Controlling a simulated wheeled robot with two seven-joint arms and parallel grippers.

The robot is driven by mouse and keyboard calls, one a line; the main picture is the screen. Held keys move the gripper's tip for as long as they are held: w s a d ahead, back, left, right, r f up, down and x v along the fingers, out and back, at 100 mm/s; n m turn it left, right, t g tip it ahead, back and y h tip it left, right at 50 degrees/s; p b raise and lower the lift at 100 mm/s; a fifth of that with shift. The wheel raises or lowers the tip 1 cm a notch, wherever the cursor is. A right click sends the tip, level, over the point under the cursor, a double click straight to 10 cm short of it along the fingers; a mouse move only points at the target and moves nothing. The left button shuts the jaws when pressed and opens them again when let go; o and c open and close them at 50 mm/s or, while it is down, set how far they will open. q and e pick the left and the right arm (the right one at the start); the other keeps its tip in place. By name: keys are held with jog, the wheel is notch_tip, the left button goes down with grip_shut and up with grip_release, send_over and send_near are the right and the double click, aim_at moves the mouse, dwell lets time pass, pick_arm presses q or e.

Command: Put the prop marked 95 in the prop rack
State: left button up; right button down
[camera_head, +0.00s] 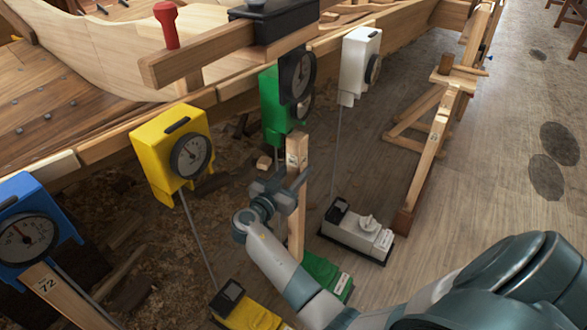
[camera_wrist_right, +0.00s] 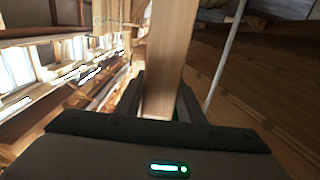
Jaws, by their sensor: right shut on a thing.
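A long, pale wooden prop (camera_head: 298,215) stands close to upright in the middle of the head view, with a small label near its top that is too small to read. My right gripper (camera_head: 281,190) is shut on this prop around its upper middle. In the right wrist view the prop (camera_wrist_right: 172,50) runs up between the fingers of my right gripper (camera_wrist_right: 162,100). The prop's foot is hidden behind my arm and near a green base. Another prop marked 72 (camera_head: 65,297) leans at the lower left. I cannot tell which thing is the prop rack. My left gripper is not in view.
Gauges in blue (camera_head: 35,235), yellow (camera_head: 172,145), green (camera_head: 272,110) and white (camera_head: 356,62) line the hull edge (camera_head: 230,85). A white base unit (camera_head: 357,232) stands right of the prop. A wooden trestle (camera_head: 428,150) stands farther right. The floor beyond it is mostly clear.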

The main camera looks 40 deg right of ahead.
jog(key=shift+s+d+r, duration=0.1)
jog(key=shift+s+d, duration=0.2)
jog(key=shift+s, duration=0.45)
jog(key=shift+s+d, duration=0.3)
jog(key=shift+s, duration=0.4)
jog(key=shift+r+p, duration=0.1)
jog(key=shift+p, duration=0.2)
notch_tip(320, 180, up, 6)
jog(key=p, duration=0.2)
jog(key=shift+r, duration=0.15)
dwell(0.4)
dwell(0.5)
